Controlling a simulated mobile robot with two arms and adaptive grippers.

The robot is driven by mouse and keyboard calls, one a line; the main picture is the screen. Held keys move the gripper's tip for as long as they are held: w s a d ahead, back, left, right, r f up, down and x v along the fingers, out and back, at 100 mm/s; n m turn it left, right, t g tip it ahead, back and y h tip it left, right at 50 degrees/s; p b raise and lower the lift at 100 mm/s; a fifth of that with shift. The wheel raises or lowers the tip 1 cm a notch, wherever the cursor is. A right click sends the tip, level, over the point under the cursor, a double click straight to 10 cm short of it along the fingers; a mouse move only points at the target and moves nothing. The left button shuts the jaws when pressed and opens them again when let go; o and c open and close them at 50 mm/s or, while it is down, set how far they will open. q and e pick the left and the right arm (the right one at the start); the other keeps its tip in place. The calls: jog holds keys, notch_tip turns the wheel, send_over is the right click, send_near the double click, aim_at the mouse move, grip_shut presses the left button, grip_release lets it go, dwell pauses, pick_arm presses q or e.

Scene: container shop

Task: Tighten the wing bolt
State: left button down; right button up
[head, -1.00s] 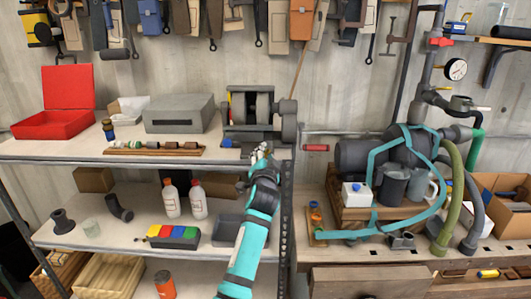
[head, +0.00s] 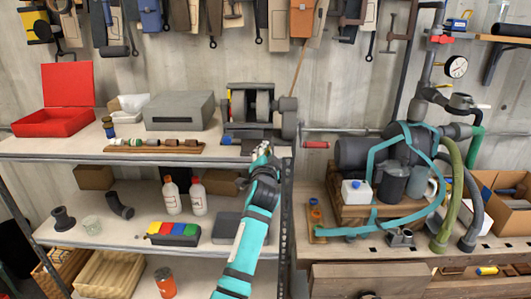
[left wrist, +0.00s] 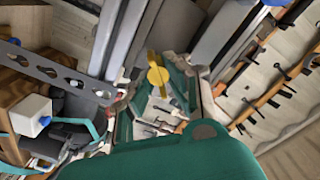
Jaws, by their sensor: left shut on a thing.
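The bench grinder (head: 262,105) stands at the right end of the upper shelf, with a grey wheel and a dark base. My left gripper (head: 263,152) reaches up from below to its front edge. In the left wrist view, a yellow two-winged piece with a round middle, which looks like the wing bolt (left wrist: 158,76), lies between the finger ends of my left gripper (left wrist: 157,88). The gripper is shut on it. In the head view the hand hides the bolt. My right gripper is out of view.
On the upper shelf are a red open box (head: 66,112), a grey case (head: 180,111) and a wooden tray (head: 155,149) of small parts. A pump with hoses (head: 390,155) stands on the right bench. Tools hang on the wall above.

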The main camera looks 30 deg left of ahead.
pick_arm(q)
jog(key=shift+m+p, duration=0.5)
jog(key=shift+m, duration=0.4)
jog(key=shift+m+p, duration=0.65)
jog(key=shift+m, duration=0.55)
jog(key=m+p, duration=0.2)
jog(key=m, duration=0.2)
jog(key=shift+f, duration=0.15)
jog(key=shift+m, duration=0.3)
jog(key=shift+f, duration=0.1)
jog(key=c, duration=1.5)
grip_release()
jog(key=shift+d, duration=0.1)
jog(key=v, duration=1.2)
